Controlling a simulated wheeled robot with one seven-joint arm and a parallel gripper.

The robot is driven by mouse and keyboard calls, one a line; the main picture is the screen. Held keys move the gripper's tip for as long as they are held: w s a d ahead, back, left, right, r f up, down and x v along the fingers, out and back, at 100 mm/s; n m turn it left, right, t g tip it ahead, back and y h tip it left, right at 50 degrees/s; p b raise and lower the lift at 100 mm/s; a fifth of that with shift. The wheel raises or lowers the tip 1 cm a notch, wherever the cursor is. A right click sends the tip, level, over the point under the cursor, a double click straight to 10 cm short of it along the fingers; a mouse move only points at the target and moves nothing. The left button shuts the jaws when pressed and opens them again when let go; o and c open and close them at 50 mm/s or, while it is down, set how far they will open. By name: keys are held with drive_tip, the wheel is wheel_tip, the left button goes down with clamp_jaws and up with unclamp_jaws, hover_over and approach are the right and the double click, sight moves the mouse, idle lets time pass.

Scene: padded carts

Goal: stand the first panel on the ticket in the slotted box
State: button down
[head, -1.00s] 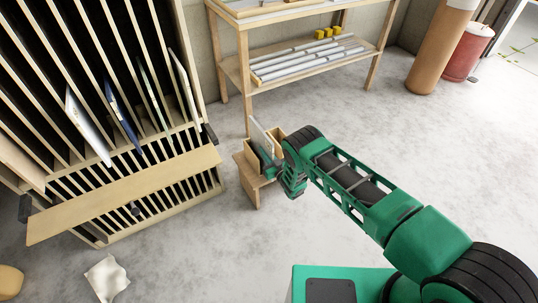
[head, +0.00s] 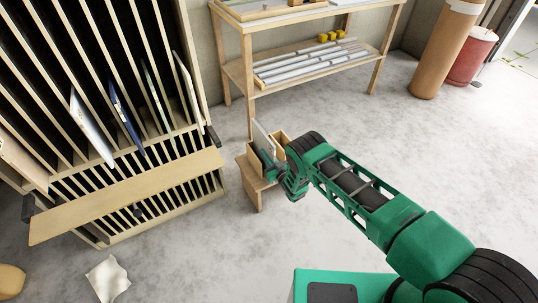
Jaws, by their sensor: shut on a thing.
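My gripper (head: 268,163) is over a small wooden stand beside the rack, at the end of my green arm. It is shut on a thin pale panel (head: 262,133), which stands up from the jaws, seen nearly edge-on. The slotted box (head: 281,141) is light wood, on top of the stand. The panel is at or in its left part; my gripper hides its lower edge, so I cannot tell whether it sits in a slot. No ticket can be made out.
A tall slotted rack (head: 125,196) at left holds several panels, including a white one (head: 92,130) and a dark blue one (head: 126,120). A wooden shelf (head: 316,72) with pipes stands behind. A brown roll (head: 440,55) and red bin (head: 468,55) are far right. Floor right is clear.

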drive_tip(key=c, duration=1.8)
unclamp_jaws()
drive_tip(key=shift+o, duration=0.2)
drive_tip(key=shift+s+f, duration=0.1)
drive_tip(key=v, duration=1)
drive_tip(key=shift+s+d, duration=0.2)
drive_tip(key=shift+d, duration=0.1)
